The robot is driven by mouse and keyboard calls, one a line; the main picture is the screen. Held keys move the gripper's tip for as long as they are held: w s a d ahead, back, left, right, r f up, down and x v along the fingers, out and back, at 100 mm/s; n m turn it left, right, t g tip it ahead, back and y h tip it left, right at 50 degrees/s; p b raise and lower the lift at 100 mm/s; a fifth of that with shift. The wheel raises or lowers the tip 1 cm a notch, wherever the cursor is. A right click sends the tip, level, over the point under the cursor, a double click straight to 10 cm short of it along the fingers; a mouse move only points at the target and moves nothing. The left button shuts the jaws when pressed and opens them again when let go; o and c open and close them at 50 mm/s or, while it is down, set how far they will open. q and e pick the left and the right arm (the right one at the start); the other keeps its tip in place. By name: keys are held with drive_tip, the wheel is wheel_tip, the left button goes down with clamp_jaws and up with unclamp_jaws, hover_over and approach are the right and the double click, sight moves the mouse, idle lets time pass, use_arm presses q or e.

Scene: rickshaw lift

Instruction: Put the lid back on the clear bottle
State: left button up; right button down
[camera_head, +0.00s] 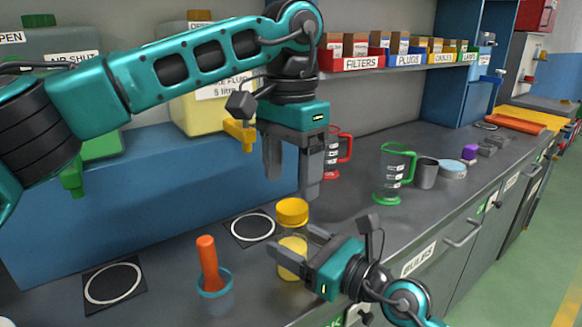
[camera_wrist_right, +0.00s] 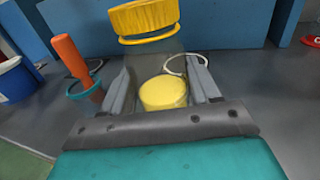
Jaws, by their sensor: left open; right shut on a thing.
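The clear bottle (camera_head: 293,262) stands on the grey worktop with yellow contents inside. My right gripper (camera_head: 279,239) is shut around its body from the right; the yellow contents (camera_wrist_right: 163,92) show between the fingers in the right wrist view. The yellow lid (camera_head: 292,210) is at the top of the bottle. In the right wrist view the lid (camera_wrist_right: 145,18) is above a thin yellow ring; I cannot tell whether it is fully seated. My left gripper (camera_head: 291,186) is open and empty, pointing down just above the lid. The left gripper is out of the right wrist view.
A teal-rimmed cup (camera_head: 215,290) with an orange-handled tool (camera_head: 208,262) stands left of the bottle. White circle marks (camera_head: 250,228) lie behind. A green-handled jug (camera_head: 393,172) and grey mug (camera_head: 427,172) stand to the right. The shelf with bins (camera_head: 400,62) is at the back.

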use_arm(q)
drive_tip(key=n, duration=0.7)
drive_tip(key=shift+s+d+r, duration=0.1)
drive_tip(key=shift+d+r, duration=0.05)
drive_tip(key=n, duration=0.4)
drive_tip(key=shift+r, duration=0.1)
drive_tip(key=n, duration=0.4)
drive_tip(key=shift+r, duration=0.1)
drive_tip(key=n, duration=0.3)
drive_tip(key=shift+d+r+n, duration=0.1)
drive_tip(key=shift+n, duration=0.2)
drive_tip(key=n, duration=0.4)
drive_tip(key=shift+r, duration=0.1)
drive_tip(key=n, duration=0.3)
drive_tip(key=shift+r+n, duration=0.1)
drive_tip(key=shift+n, duration=0.3)
drive_tip(key=n, duration=0.3)
drive_tip(key=shift+r+n, duration=0.15)
drive_tip(key=shift+n, duration=0.25)
drive_tip(key=n, duration=0.5)
drive_tip(key=shift+r+n, duration=0.15)
drive_tip(key=shift+n, duration=0.15)
drive_tip(key=n, duration=0.5)
drive_tip(key=shift+r+n, duration=0.2)
drive_tip(key=shift+n, duration=0.2)
drive_tip(key=n, duration=0.5)
drive_tip(key=shift+r+n, duration=0.25)
drive_tip(key=shift+n, duration=0.15)
drive_tip(key=n, duration=0.5)
drive_tip(key=shift+w+r, duration=0.2)
